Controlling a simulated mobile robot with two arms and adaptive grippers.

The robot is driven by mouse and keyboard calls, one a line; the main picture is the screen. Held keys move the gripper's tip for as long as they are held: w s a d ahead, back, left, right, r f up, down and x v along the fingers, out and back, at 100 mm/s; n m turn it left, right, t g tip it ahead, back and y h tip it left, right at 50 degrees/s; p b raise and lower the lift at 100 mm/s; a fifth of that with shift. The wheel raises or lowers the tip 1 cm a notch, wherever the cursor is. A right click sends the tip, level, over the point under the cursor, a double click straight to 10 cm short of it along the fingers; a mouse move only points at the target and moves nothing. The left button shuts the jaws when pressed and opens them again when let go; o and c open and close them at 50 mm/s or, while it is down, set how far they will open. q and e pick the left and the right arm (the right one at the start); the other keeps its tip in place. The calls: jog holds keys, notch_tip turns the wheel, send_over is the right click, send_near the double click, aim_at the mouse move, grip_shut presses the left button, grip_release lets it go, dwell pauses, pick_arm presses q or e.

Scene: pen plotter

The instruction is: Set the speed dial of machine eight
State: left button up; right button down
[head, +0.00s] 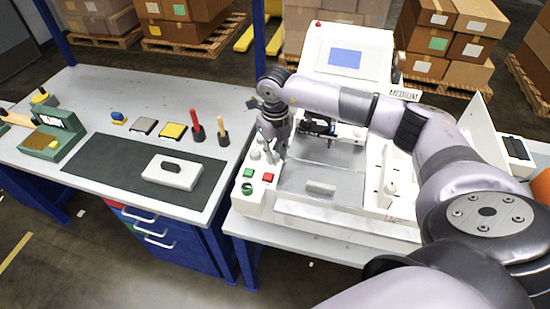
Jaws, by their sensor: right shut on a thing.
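The white plotter machine (290,210) stands on the bench at the right, with a blue screen (345,58) and a sign reading "MEDIUM" (403,94). Its left panel carries small pale knobs, a green button (248,173), a red button (268,177) and a green-ringed control (247,189). My right gripper (272,149) points down over the knobs at the back of this panel. It is shut on a pale knob there, seemingly the speed dial; the fingers largely hide it, and its setting cannot be read. My left gripper is not in view.
The left bench holds a dark mat (105,172) with a white block (172,172), red and yellow-handled tools, small pads and a green device (52,138). The plotter's carriage (320,127) is close to the right of my gripper. Boxes on pallets stand behind.

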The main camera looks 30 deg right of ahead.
jog(key=shift+f+n+b, duration=0.15)
jog(key=shift+n+b, duration=0.8)
jog(key=shift+n, duration=0.15)
jog(key=shift+n+b, duration=0.6)
jog(key=shift+n, duration=0.2)
jog(key=shift+r, duration=0.2)
jog(key=c, duration=1.4)
grip_release()
jog(key=shift+o, duration=0.2)
